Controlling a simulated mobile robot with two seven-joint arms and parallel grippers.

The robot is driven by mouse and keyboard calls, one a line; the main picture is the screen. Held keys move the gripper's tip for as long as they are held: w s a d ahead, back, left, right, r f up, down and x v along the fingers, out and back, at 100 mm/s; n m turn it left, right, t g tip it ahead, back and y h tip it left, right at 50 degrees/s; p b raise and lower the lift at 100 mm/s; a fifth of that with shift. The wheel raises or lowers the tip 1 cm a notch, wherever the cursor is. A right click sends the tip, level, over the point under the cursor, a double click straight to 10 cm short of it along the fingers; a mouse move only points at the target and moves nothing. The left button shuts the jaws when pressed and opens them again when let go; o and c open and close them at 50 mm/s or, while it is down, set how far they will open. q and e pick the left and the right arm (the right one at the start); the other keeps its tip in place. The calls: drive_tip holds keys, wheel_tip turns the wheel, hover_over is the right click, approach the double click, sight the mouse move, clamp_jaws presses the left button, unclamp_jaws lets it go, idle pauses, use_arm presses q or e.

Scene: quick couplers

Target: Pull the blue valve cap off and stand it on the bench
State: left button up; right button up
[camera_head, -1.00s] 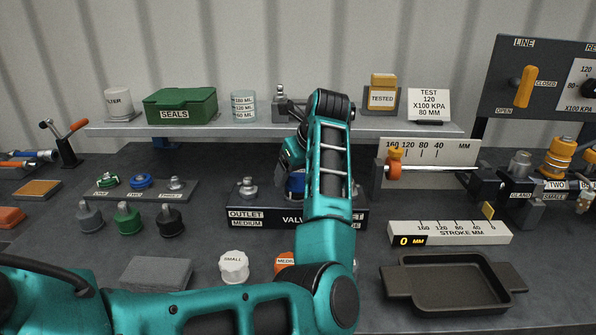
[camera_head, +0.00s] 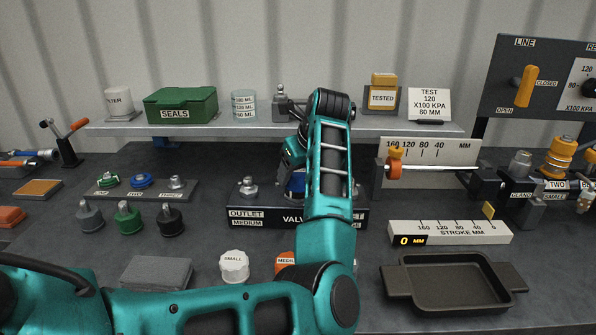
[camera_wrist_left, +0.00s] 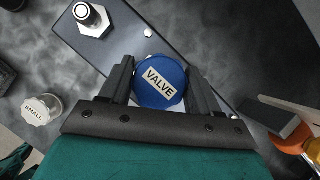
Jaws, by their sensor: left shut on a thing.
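The blue valve cap (camera_wrist_left: 161,82), a round cap with a white VALVE label, sits between the fingers of my left gripper (camera_wrist_left: 162,90) in the left wrist view. The fingers are shut on its two sides. In the head view a small part of the blue cap (camera_head: 297,183) shows behind my teal left arm, over the black valve block (camera_head: 262,219). The arm hides most of the cap and the fingertips there. I cannot tell whether the cap is seated on the block or slightly raised. My right gripper is not in view.
A metal fitting (camera_head: 248,187) stands on the block's left part. A white SMALL cap (camera_head: 234,266), a grey pad (camera_head: 157,274) and a partly hidden orange cap (camera_head: 285,264) lie in front. A dark tray (camera_head: 455,281) is at right. Some bare bench (camera_head: 195,232) shows left of the block.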

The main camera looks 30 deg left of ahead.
use_arm(q)
drive_tip(key=shift+r, duration=0.2)
drive_tip(key=shift+r+p, duration=1.25)
drive_tip(key=shift+r, duration=0.6)
drive_tip(key=shift+r, duration=0.1)
drive_tip(key=shift+r+p, duration=1.35)
drive_tip(key=shift+r, duration=0.55)
drive_tip(key=shift+f, duration=0.2)
wheel_tip(320, 180, down, 6)
drive_tip(key=b, duration=0.4)
drive_tip(key=shift+r, duration=0.2)
drive_tip(key=shift+r, duration=0.1)
